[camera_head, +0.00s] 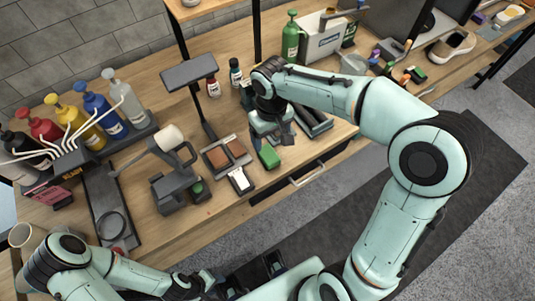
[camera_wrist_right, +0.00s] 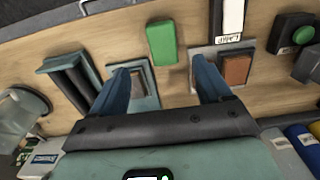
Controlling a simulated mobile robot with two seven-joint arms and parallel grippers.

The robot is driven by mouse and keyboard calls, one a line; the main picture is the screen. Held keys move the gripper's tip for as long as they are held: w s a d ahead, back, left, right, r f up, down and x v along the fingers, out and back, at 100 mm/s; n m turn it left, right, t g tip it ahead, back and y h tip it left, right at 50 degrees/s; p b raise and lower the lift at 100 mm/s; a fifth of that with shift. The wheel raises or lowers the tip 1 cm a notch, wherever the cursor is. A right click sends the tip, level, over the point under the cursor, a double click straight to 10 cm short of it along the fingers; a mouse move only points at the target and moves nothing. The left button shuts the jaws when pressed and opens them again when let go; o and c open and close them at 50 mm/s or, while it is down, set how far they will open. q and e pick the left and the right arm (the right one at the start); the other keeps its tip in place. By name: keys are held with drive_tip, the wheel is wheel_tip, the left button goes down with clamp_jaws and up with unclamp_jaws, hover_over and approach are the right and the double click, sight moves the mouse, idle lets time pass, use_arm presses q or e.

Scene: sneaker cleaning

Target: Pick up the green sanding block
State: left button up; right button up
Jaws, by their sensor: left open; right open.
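The green sanding block (camera_head: 269,156) lies on the wooden workbench near its front edge, beside brown sanding blocks on a grey tray. It also shows in the right wrist view (camera_wrist_right: 162,42), ahead of and between the fingers. My right gripper (camera_head: 274,137) is above the bench just behind the green block, pointing down. In the right wrist view its two blue fingers (camera_wrist_right: 163,78) are wide apart with nothing between them. My left gripper (camera_head: 210,282) is low at the bottom of the head view, away from the block, and appears empty.
Brown blocks (camera_head: 217,158) and a white labelled item (camera_head: 240,180) lie left of the green block. A dark tray (camera_head: 312,122) lies to its right. A black stand (camera_head: 188,72) rises behind. Pump bottles (camera_head: 88,137) stand at left. The bench's front edge is close.

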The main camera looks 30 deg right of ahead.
sight(269, 154)
drive_tip(key=f, duration=0.8)
drive_tip(key=shift+w+a+f, duration=0.15)
drive_tip(key=shift+a+f, duration=0.05)
drive_tip(key=shift+f, duration=0.15)
drive_tip(key=c, duration=1.1)
